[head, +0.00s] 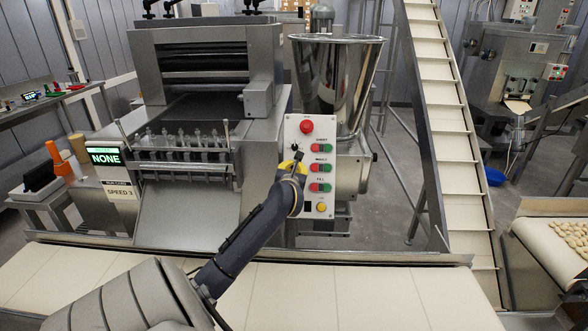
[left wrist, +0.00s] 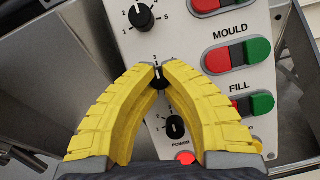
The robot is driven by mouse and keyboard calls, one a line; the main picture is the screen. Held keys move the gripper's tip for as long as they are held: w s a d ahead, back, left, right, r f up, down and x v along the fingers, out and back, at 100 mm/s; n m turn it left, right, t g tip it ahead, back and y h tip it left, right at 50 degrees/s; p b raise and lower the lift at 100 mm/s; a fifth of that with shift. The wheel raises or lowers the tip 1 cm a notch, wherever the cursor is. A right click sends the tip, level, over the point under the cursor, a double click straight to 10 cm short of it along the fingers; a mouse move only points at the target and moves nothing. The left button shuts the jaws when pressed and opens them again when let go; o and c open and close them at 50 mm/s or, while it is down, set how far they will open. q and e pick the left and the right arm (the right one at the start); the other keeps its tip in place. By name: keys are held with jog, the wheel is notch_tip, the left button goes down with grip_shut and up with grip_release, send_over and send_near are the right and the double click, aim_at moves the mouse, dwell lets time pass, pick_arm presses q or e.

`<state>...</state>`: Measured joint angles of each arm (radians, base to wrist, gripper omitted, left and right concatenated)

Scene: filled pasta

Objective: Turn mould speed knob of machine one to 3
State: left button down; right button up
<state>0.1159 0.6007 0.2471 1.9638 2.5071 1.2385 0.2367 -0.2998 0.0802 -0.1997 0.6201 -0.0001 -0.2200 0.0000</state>
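The white control panel (head: 303,133) of the machine shows its buttons and knobs in the head view. My left gripper (head: 297,160) is at the panel's left side, and its yellow fingers cover part of it. In the left wrist view the fingertips (left wrist: 160,72) close around the black middle knob (left wrist: 158,80), in line with the MOULD label. Its white mark appears to point up, towards the top of its scale. My right gripper is in neither view.
Red and green MOULD buttons (left wrist: 235,57) and FILL buttons (left wrist: 252,104) lie right of the knobs. A green display (head: 105,157) reads NONE, and a card (head: 119,190) below reads SPEED 3. A pale conveyor (head: 375,290) runs in front; a steel hopper (head: 335,85) stands behind.

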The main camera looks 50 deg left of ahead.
pick_arm(q)
jog(key=shift+f, duration=0.3)
jog(key=c, duration=1.2)
grip_release()
jog(key=shift+r, duration=0.2)
jog(key=shift+c, duration=0.2)
jog(key=v, duration=1.2)
jog(key=shift+f, duration=0.2)
